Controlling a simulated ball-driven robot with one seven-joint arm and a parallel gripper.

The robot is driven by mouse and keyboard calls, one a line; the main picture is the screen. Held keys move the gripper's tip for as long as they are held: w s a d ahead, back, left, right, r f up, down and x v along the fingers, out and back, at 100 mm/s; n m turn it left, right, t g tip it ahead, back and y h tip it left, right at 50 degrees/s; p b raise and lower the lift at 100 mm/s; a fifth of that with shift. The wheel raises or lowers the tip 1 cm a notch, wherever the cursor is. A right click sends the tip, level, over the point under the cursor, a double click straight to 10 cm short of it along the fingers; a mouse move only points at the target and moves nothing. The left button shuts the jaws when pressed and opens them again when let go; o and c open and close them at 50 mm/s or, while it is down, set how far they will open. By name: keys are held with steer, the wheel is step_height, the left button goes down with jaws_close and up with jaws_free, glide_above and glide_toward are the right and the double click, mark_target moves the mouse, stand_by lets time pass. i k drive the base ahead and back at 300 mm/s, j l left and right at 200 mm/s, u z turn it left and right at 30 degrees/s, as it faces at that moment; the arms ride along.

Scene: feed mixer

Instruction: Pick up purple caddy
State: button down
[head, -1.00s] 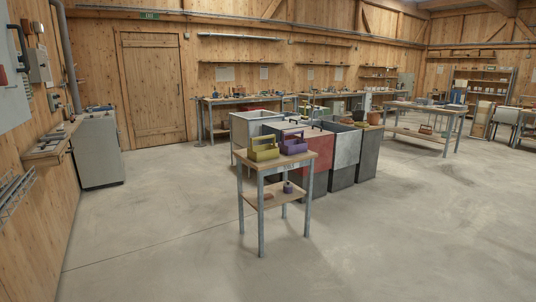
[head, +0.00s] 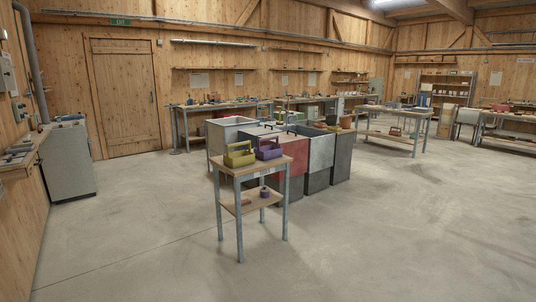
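The purple caddy (head: 269,152) stands upright on the top of a small wooden table (head: 230,169) with grey legs, ahead of me near the middle of the head view. It has a handle over its open top. A yellow-green caddy (head: 239,160) stands just left of it, close beside it. My gripper is not in this view.
Open concrete floor (head: 400,220) lies before and right of the table. Red, grey and white bins (head: 318,155) stand close behind it. The table's lower shelf (head: 249,202) holds small items. A grey cabinet (head: 68,162) stands along the left wall.

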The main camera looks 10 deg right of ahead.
mark_target(264, 153)
steer(key=i+j+u, duration=0.1)
steer(key=i+j, duration=0.2)
steer(key=i, duration=0.15)
steer(key=i+j, duration=0.25)
steer(key=i, duration=0.25)
steer(key=i+j+u, duration=0.15)
steer(key=i, duration=0.35)
steer(key=i+j, duration=0.3)
steer(key=i, duration=0.15)
steer(key=i+u, duration=0.25)
steer(key=i, duration=0.45)
steer(key=i+l+u, duration=0.2)
steer(key=i, duration=0.5)
steer(key=i+l+u, duration=0.1)
steer(key=l, duration=0.35)
steer(key=i+l+u, duration=0.1)
steer(key=l, duration=0.35)
steer(key=i+l+u, duration=0.1)
steer(key=l, duration=0.4)
steer(key=i+l+u, duration=0.1)
steer(key=l, duration=0.35)
steer(key=i, duration=0.1)
